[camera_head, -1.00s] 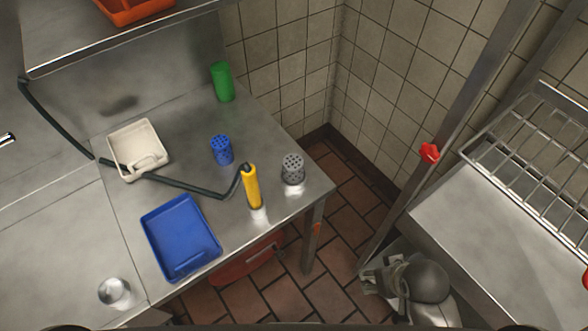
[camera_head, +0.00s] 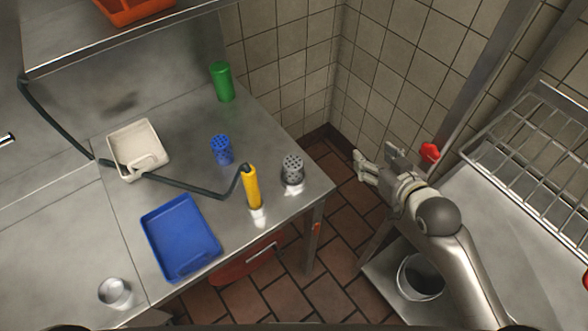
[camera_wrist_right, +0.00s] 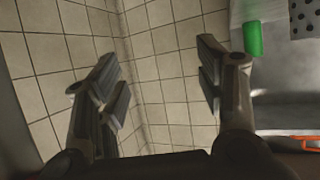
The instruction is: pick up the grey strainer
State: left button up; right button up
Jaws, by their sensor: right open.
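The grey strainer (camera_head: 292,170), a small upright cylinder with dark holes in its top, stands near the right end of the steel table (camera_head: 278,222). In the right wrist view a grey surface with dark holes (camera_wrist_right: 304,18) shows at the top right corner, cut off by the frame; it looks like the grey strainer. My right gripper (camera_head: 374,158) is open and empty, apart from the strainer and to its right, beyond the table edge. Its two spread fingers (camera_wrist_right: 157,85) frame tiled wall in the right wrist view. My left gripper is not in view.
A yellow-handled hose sprayer (camera_head: 252,187) stands just left of the strainer. A blue strainer (camera_head: 221,150), green cup (camera_head: 222,82), cream tray (camera_head: 116,140) and blue tray (camera_head: 182,235) are also on the table. A steel counter (camera_head: 510,240) with a rack lies right.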

jog(key=shift+w+r+t, duration=0.3)
jog(key=shift+w+r, duration=0.15)
jog(key=shift+w, duration=0.1)
jog(key=shift+s, duration=0.1)
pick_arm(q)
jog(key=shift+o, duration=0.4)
